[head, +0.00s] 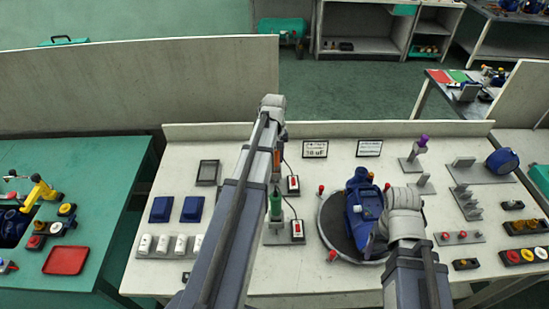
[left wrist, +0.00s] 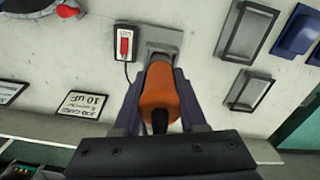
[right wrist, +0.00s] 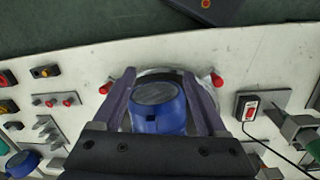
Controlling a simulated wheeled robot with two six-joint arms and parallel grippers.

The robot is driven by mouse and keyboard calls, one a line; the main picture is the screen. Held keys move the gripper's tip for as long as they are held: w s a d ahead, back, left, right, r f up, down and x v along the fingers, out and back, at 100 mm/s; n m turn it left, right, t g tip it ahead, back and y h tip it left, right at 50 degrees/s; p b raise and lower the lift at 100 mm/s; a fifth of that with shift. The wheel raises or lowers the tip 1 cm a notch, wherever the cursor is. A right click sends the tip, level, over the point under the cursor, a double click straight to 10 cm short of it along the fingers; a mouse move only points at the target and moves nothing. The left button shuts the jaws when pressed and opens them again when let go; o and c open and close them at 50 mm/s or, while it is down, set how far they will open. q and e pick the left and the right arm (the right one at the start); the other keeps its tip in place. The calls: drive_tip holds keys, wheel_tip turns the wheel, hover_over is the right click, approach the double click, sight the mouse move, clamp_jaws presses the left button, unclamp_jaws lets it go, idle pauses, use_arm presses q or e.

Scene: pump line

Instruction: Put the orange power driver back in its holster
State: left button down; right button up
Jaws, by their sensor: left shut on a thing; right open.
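The orange power driver (left wrist: 160,92) is between the fingers of my left gripper (left wrist: 162,85), which is shut on it. A grey holster (left wrist: 160,40) shows just beyond the driver in the left wrist view; I cannot tell whether the driver is seated in it or above it. In the head view my left arm hides most of the driver and holster. My right gripper (right wrist: 162,90) is open, its fingers on either side of the blue pump's round end (right wrist: 157,105); it does not grip it.
A red-switch box (left wrist: 123,43) with a cable stands beside the holster. A green driver (head: 276,204) stands nearer in its own holder. The blue pump (head: 362,200) rests on a round turntable (head: 328,222) with red knobs. Two labels (head: 315,149) lie at the back.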

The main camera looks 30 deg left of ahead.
use_arm(q)
drive_tip(key=shift+c, duration=1.9)
unclamp_jaws()
drive_tip(key=shift+r, duration=0.1)
drive_tip(key=shift+r+p, duration=2.95)
drive_tip(key=shift+p, duration=0.05)
wheel_tip(320, 180, up, 8)
drive_tip(key=p, duration=0.8)
drive_tip(key=shift+f, duration=0.1)
